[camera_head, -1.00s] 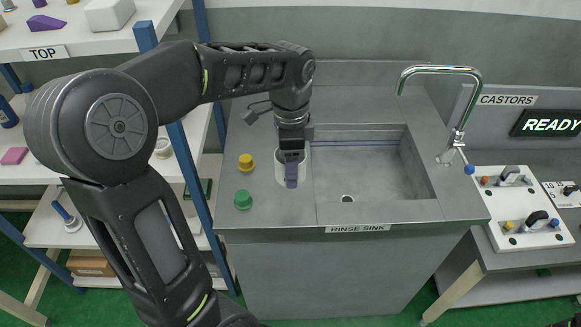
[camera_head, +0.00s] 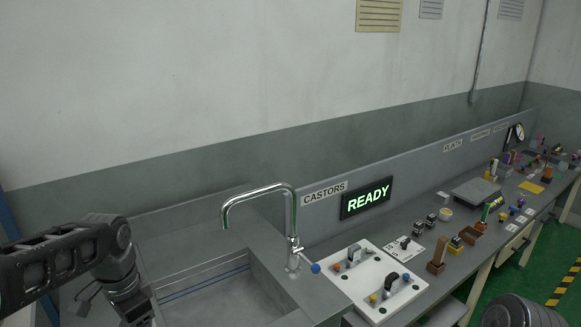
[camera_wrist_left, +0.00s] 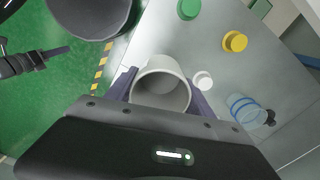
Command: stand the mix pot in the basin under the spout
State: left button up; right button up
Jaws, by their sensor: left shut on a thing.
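The mix pot (camera_wrist_left: 160,96), a pale round cup with an open top, shows in the left wrist view between the two purple fingers of my left gripper (camera_wrist_left: 161,86). The fingers are shut on it; its inside looks empty. Whether its base touches the counter cannot be told. The head view shows only part of my left wrist at bottom left, with the pot out of frame. The basin (camera_head: 222,298) is the grey sink at the bottom, partly cut off. The curved chrome spout (camera_head: 259,191) reaches over it. A dark arm part (camera_wrist_left: 30,62), possibly my right gripper, shows unclearly.
Green (camera_wrist_left: 188,8), yellow (camera_wrist_left: 235,41) and white (camera_wrist_left: 203,80) stoppers and a clear blue-banded jar (camera_wrist_left: 246,110) stand near the pot. A white switch panel (camera_head: 374,280) and crowded bench lie right.

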aim_at(152, 322)
pick_arm(q)
jog(key=w+n, duration=0.1)
jog(key=n, duration=0.1)
jog(key=w+d+n, duration=0.1)
jog(key=w, duration=0.1)
jog(key=shift+w+d+n, duration=0.1)
jog(key=shift+n, duration=0.3)
jog(key=w+d+f+n, duration=0.1)
jog(key=w+d+f, duration=0.2)
jog(key=d, duration=0.2)
jog(key=w+d+f+n, duration=0.2)
jog(key=w+d+f, duration=0.1)
jog(key=d, duration=0.3)
jog(key=shift+w+d+f, duration=0.25)
jog(key=shift+w+f, duration=0.05)
jog(key=shift+f, duration=0.2)
